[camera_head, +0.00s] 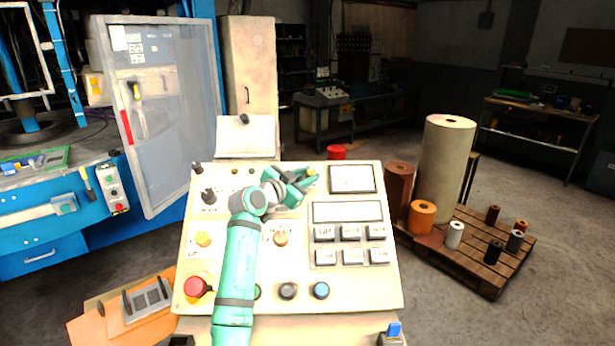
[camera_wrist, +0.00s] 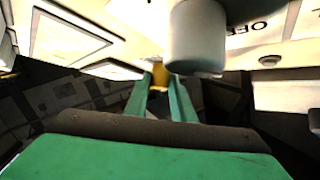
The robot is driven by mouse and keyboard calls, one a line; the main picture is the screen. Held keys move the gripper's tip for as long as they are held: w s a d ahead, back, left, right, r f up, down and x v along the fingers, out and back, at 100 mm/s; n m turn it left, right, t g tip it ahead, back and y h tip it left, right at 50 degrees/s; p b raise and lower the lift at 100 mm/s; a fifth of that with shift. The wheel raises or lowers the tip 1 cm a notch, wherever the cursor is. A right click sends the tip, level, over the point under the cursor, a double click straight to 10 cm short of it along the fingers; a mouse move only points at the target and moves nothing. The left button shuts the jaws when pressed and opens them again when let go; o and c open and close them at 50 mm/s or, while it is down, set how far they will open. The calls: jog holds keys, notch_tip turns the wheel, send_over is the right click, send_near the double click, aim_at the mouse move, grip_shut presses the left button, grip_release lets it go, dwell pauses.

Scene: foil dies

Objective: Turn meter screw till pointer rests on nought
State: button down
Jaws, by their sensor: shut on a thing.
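The meter (camera_head: 352,178) is a dark-framed white dial at the top right of the sloped control panel (camera_head: 206,262). Its pointer is too small to read. My gripper (camera_head: 307,174) is just left of the meter, near the panel's top edge. In the wrist view my gripper's two green fingers (camera_wrist: 160,98) are shut on a small yellow piece (camera_wrist: 160,75). The yellow piece also shows at the fingertips in the head view (camera_head: 312,171). I cannot tell for sure whether it is the meter screw, as the fingers hide part of it.
A pale cylinder (camera_wrist: 196,38) stands close to the fingertips, beside an OFF label (camera_wrist: 257,26). Below the meter are a blank display (camera_head: 347,212) and several grey buttons (camera_head: 351,233). A red mushroom button (camera_head: 195,287) is at lower left. A roll pallet (camera_head: 470,267) stands right.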

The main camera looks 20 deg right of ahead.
jog(key=c, duration=1.5)
grip_release()
jog(key=shift+a, duration=0.1)
jog(key=v, duration=1)
jog(key=shift+s+a, duration=0.2)
jog(key=shift+s, duration=0.05)
jog(key=shift+a, duration=0.1)
